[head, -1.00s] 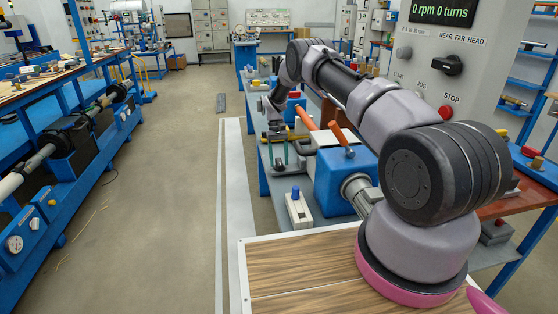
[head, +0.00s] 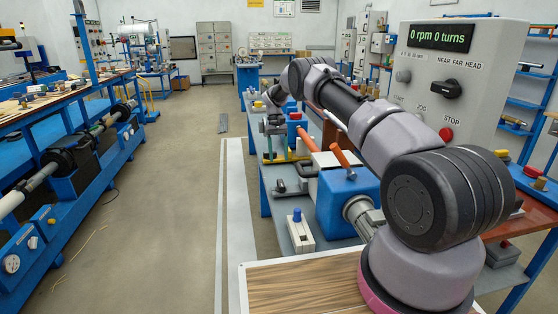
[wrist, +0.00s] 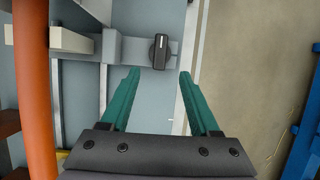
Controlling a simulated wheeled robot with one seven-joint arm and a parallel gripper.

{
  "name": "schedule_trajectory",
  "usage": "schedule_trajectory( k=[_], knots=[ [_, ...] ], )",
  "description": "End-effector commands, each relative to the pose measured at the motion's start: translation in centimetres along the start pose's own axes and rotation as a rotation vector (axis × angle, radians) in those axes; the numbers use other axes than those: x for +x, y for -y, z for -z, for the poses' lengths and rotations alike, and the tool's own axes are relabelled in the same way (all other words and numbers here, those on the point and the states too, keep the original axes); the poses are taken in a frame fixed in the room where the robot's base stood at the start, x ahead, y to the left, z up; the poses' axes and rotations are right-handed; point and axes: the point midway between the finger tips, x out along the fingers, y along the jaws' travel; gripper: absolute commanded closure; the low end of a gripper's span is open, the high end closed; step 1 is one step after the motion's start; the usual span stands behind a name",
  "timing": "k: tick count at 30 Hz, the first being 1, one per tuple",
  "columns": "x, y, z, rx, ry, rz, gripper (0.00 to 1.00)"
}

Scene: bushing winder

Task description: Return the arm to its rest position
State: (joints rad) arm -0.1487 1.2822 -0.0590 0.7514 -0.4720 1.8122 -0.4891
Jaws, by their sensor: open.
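My arm reaches from the front right over the workbench, its wrist end (head: 275,96) above the bench's far part in the head view. My gripper (wrist: 159,73) is open and empty in the wrist view, its two green fingers spread apart. Past the fingertips is a grey bracket (wrist: 132,52) with a black knob (wrist: 161,50); I cannot tell any contact with it. In the head view the fingers are not clearly visible.
A blue machine housing (head: 345,200) with an orange-handled lever (head: 341,157) stands under my arm. A control cabinet (head: 480,95) reading "0 rpm 0 turns" is at right. An orange bar (wrist: 33,80) runs left of the gripper.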

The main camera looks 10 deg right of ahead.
Motion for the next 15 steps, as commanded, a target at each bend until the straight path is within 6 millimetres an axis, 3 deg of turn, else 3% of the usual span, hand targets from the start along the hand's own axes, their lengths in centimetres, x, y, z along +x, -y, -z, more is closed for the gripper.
schedule_trajectory(
  k=[5, 8, 11, 15],
  knots=[
    [0.0, 0.0, 0.0, 0.0, 0.0, 0.0, 0.38],
    [-1.0, -0.1, -0.3, 0.002, -0.011, 0.004, 0.38],
    [-3.8, -0.3, -1.3, 0.01, -0.041, 0.014, 0.38],
    [-9.9, -1.1, -4.4, 0.029, -0.114, 0.039, 0.38]
  ],
)
